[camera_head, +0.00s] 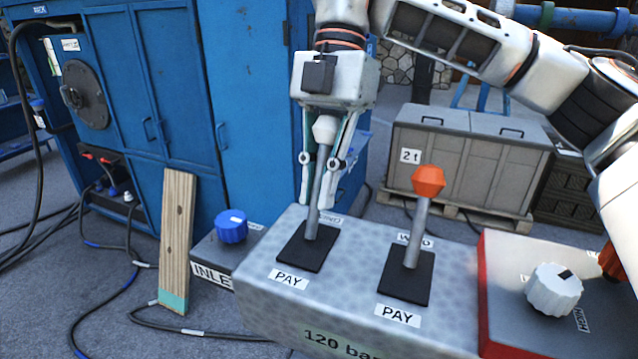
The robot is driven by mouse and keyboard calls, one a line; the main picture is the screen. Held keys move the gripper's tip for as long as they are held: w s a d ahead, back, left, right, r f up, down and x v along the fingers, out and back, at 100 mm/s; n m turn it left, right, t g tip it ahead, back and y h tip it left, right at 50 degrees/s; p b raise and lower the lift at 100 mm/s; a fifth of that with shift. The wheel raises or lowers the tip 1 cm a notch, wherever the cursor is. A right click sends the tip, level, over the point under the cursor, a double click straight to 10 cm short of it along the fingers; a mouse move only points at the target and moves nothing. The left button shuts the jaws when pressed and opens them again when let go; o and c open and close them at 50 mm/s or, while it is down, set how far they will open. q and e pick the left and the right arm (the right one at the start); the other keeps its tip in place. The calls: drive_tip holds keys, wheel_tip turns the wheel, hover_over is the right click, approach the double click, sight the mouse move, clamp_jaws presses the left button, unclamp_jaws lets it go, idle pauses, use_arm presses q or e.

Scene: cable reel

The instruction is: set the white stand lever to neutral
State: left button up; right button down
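The white stand lever has a white knob (324,129) on a grey shaft, which rises from a black slotted plate (306,246) on the grey console. It leans away from its near PAY label (289,280), toward the partly hidden far label. My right gripper (318,198) reaches down over it from above. The knob sits between the fingers below the palm, and the fingers close in on both sides of the shaft. Contact is hard to see at the tips. My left gripper is out of view.
An orange-knobbed lever (428,181) stands close to the right on the same console (350,300). A red-edged box with a white dial (553,290) adjoins at right. A blue knob (231,226) and a leaning plank (177,240) are at left.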

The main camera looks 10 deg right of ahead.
sight(311, 222)
drive_tip(key=shift+s+a+t+h+b, duration=0.2)
drive_tip(key=shift+t+h+b, duration=0.2)
drive_tip(key=shift+t, duration=0.1)
drive_tip(key=shift+s+a+r+t+h+b, duration=0.2)
drive_tip(key=shift+s+a+t+h+b, duration=0.1)
drive_tip(key=shift+s+t+h+b, duration=0.3)
drive_tip(key=shift+s+a+t+b, duration=0.3)
drive_tip(key=shift+t+b, duration=0.15)
drive_tip(key=shift+t, duration=0.15)
drive_tip(key=shift+s+r+t+h, duration=0.1)
drive_tip(key=shift+t+h, duration=0.2)
drive_tip(key=shift+h, duration=0.1)
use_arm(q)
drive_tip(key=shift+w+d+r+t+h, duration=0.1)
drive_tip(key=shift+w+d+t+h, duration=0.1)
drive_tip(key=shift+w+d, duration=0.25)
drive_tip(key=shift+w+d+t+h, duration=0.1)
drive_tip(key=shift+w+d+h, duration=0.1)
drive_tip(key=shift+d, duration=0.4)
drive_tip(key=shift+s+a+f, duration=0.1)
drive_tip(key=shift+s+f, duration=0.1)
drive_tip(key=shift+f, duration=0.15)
use_arm(e)
drive_tip(key=c, duration=2.1)
unclamp_jaws()
drive_tip(key=shift+r, duration=0.1)
